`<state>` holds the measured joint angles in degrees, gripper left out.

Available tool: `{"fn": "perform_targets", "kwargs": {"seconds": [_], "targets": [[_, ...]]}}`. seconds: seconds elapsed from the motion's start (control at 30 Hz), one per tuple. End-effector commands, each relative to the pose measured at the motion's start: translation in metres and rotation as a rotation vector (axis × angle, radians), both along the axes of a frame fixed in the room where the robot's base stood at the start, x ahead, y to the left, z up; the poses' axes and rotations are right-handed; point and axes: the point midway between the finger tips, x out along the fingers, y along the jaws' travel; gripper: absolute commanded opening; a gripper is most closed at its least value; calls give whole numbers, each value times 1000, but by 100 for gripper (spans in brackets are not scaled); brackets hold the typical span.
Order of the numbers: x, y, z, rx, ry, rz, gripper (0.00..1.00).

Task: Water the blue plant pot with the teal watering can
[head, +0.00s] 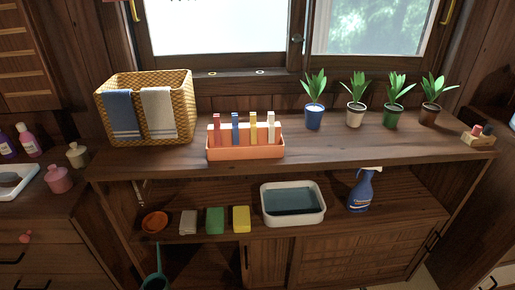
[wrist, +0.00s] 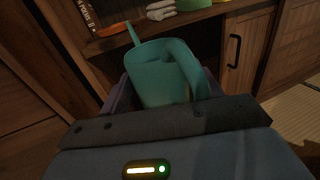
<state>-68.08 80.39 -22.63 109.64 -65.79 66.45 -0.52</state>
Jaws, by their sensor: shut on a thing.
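The teal watering can (wrist: 155,80) is between the fingers of my gripper (wrist: 165,92) in the wrist view, with its handle to the right and its spout pointing up and left. My gripper is shut on it; the can hides much of the fingers. In the head view, the can's spout and top (head: 157,276) show at the bottom edge, below and in front of the lower shelf. The rest is cut off, and my gripper is not visible there. The blue plant pot (head: 314,119) stands upright on the countertop below the window, leftmost of the potted plants.
White (head: 355,117), green (head: 392,119) and brown (head: 430,117) pots stand right of the blue one. An orange box (head: 245,152) and a towel basket (head: 184,112) stand left. The lower shelf holds a basin (head: 319,216), sponges and a spray bottle (head: 361,192).

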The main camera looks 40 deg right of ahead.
Motion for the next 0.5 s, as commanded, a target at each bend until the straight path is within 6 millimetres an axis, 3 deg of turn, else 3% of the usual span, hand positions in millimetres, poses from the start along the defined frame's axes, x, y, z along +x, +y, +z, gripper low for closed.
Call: {"fn": "perform_targets", "kwargs": {"seconds": [0.03,0.5], "targets": [[0,1,22,0,-1,1,34],[-5,12,126,-1,1,6,34]]}}
